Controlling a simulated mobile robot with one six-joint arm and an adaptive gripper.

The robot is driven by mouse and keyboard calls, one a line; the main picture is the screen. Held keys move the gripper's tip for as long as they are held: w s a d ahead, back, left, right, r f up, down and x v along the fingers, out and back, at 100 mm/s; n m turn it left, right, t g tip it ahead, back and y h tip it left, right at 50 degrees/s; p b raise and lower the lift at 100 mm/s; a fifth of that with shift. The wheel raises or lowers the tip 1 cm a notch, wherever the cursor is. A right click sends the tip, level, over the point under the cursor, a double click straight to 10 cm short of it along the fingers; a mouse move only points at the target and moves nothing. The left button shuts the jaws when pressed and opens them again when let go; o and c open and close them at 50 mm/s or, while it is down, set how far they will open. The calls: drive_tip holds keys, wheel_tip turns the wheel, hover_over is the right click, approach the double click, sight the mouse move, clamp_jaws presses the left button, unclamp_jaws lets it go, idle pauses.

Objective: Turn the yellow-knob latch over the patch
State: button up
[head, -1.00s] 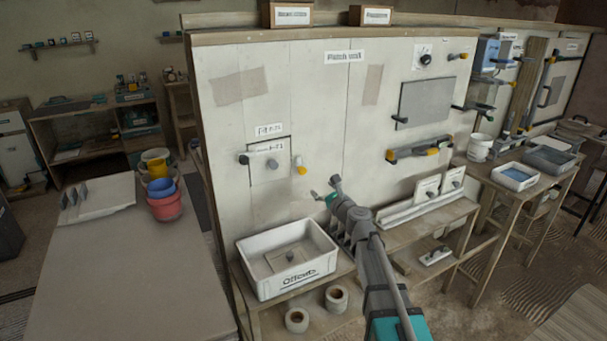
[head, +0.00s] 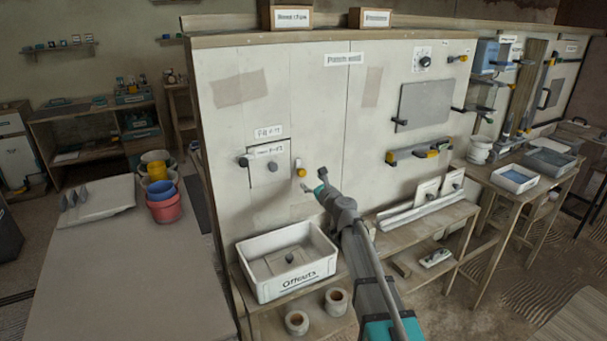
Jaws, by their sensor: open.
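The yellow-knob latch (head: 301,172) is on the upright panel wall, just right of the patch (head: 270,178). The latch looks upright, with its yellow end low, and lies beside the patch, not across it.
A white bin (head: 262,285) marked Offcuts stands on the bench below the latch. Two rolls (head: 337,300) lie on a lower shelf. A yellow-ended bar (head: 418,153) and a grey panel (head: 424,104) are on the wall to the right. The wall around the latch is clear.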

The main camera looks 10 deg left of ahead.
sight(304, 174)
drive_tip(key=x, duration=0.7)
drive_tip(key=shift+w+a, duration=0.1)
clamp_jaws()
idle(0.4)
